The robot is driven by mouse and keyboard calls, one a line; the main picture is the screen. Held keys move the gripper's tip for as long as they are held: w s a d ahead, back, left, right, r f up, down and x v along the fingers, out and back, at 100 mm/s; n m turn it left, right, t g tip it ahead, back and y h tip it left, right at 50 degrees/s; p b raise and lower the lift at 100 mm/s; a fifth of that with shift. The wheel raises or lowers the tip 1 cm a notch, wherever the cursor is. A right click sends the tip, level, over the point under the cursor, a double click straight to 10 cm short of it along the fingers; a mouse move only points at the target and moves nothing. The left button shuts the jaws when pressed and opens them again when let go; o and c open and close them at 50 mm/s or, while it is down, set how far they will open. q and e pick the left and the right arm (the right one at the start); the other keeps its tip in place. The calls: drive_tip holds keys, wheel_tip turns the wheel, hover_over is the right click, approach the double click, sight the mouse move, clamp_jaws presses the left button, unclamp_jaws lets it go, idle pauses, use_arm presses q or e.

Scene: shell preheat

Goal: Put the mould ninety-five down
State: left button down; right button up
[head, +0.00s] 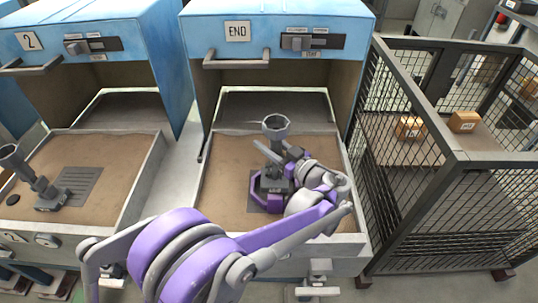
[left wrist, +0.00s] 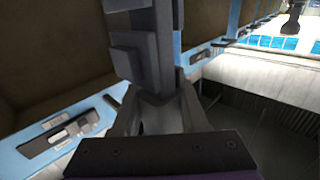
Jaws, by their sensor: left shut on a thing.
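A grey mould (head: 275,125) with a cup-shaped top stands upright over the sandy tray (head: 222,195) of the machine marked END. My left gripper (head: 272,160) is shut on its stem, and the arm hides part of its lower end. A dark grated plate (head: 256,207) lies under it; I cannot tell whether the mould touches it. In the left wrist view the grey stem (left wrist: 140,45) rises between my fingers. No number can be read on the mould. My right gripper is not in view.
A black mesh cage (head: 400,200) with small orange boxes (head: 410,128) stands close on the right. The END machine's blue hood (head: 275,30) overhangs the tray's back.

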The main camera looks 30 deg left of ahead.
use_arm(q)
drive_tip(key=shift+f+b, duration=0.4)
drive_tip(key=shift+f, duration=1.4)
drive_tip(key=shift+f, duration=0.25)
drive_tip(key=shift+c, duration=2.2)
unclamp_jaws()
drive_tip(key=shift+d+r, duration=0.1)
drive_tip(key=shift+r, duration=0.4)
drive_tip(key=p+v, duration=0.1)
drive_tip(key=v, duration=1.1)
drive_tip(key=shift+f, duration=0.15)
